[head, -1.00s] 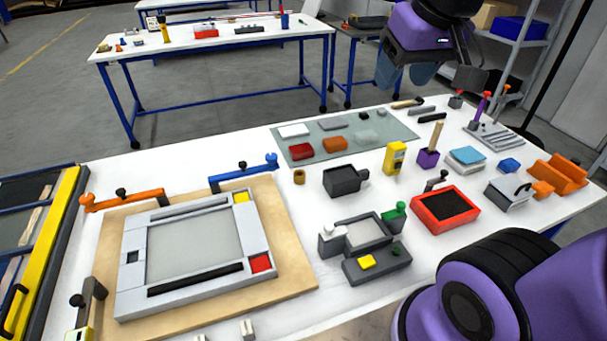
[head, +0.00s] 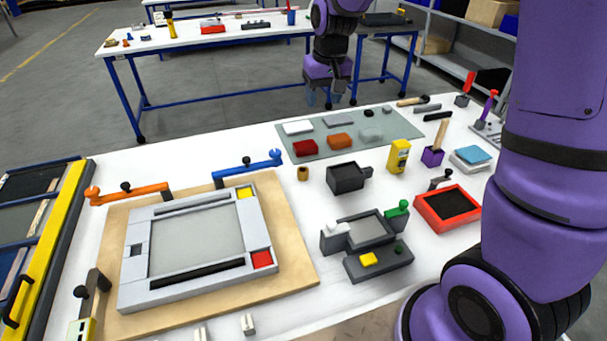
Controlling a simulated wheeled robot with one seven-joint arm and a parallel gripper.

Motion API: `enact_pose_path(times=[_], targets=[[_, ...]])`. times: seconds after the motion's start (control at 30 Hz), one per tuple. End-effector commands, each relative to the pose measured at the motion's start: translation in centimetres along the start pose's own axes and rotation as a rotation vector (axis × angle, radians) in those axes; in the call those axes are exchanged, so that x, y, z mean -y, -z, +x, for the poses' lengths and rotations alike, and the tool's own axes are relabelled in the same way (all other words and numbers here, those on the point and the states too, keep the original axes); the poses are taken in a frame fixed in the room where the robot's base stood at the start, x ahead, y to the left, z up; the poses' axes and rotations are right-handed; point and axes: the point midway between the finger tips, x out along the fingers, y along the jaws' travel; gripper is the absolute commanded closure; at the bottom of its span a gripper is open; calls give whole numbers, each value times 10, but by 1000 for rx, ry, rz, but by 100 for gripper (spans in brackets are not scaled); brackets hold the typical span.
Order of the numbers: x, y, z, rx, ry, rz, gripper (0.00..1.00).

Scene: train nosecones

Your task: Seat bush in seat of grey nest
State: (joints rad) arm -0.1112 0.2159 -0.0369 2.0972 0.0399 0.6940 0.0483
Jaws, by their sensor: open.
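The bush looks to be the small brown-gold ring (head: 303,173), standing upright on the white table with its dark bore facing up. Two grey fixtures are in view, and I cannot tell for sure which is the grey nest. One is a dark grey block (head: 378,262) with a pale recessed plate, a green knob and a yellow pad. The other is a large light grey frame (head: 258,230) on a wooden board. My gripper (head: 331,97) is open and empty, pointing down above the far side of the table, beyond the bush.
A dark open box (head: 346,178) stands right of the bush. A grey-green mat (head: 357,146) with several coloured blocks lies behind it. A blue toggle clamp (head: 247,170) is to its left. A yellow device (head: 398,156) and a red tray (head: 419,206) stand to the right.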

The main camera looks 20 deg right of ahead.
Motion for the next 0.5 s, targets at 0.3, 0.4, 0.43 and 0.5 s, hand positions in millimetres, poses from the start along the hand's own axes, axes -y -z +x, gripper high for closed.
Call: enact_pose_path(times=[0.3, 0.4, 0.43, 0.5], targets=[[13, 40, 106, 89, -16, 0, 46], [15, 47, 134, 109, -21, 0, 46], [16, 48, 142, 114, -23, 0, 46], [17, 50, 155, 124, -25, -1, 46]])
